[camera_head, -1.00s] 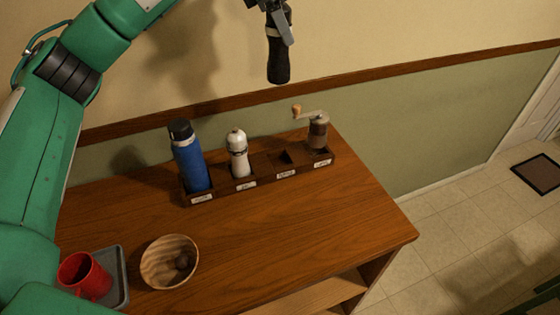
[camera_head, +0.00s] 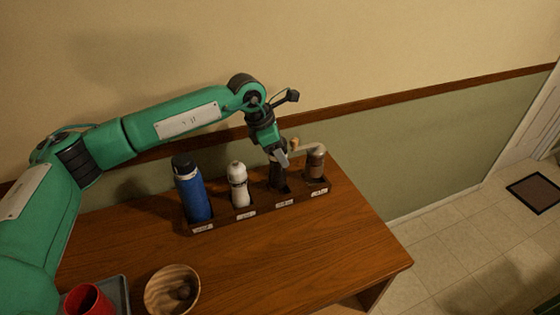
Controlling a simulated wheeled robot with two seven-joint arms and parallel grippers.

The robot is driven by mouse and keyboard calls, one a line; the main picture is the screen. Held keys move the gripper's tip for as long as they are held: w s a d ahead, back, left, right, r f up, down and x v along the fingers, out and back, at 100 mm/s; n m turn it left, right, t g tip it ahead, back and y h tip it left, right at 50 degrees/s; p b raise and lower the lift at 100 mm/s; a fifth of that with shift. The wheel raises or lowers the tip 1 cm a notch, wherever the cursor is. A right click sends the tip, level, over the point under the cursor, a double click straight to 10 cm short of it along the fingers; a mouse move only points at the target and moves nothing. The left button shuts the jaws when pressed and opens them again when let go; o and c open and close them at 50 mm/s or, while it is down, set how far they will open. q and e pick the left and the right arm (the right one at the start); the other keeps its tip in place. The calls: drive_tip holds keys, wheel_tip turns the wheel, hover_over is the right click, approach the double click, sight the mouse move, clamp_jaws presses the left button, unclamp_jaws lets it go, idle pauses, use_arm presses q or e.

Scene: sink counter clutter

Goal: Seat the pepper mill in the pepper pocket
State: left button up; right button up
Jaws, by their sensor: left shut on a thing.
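The dark pepper mill (camera_head: 275,177) is upright at the third pocket of the wooden rack (camera_head: 262,207), between the white mill and the hand grinder. Its lower end meets the pocket opening. I cannot tell how deep it sits. My left gripper (camera_head: 281,157) is shut on the upper part of the pepper mill, pointing down and hiding its top. The pocket's label is too small to read. My right gripper is not in view.
The rack also holds a blue bottle (camera_head: 192,190), a white mill (camera_head: 238,185) and a hand grinder (camera_head: 315,163), whose crank reaches close to my left gripper. A red cup (camera_head: 88,300) and a wooden bowl (camera_head: 172,290) stand in front. The counter's right front (camera_head: 330,240) is clear.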

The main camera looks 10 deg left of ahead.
sight(280, 165)
use_arm(q)
drive_tip(key=shift+f, duration=0.3)
wheel_tip(280, 165, down, 4)
drive_tip(key=shift+r+p, duration=0.1)
drive_tip(key=shift+p, duration=0.4)
drive_tip(key=shift+f, duration=0.35)
drive_tip(key=o, duration=0.8)
drive_tip(key=shift+f, duration=0.15)
drive_tip(key=o, duration=0.4)
drive_tip(key=shift+o, duration=0.2)
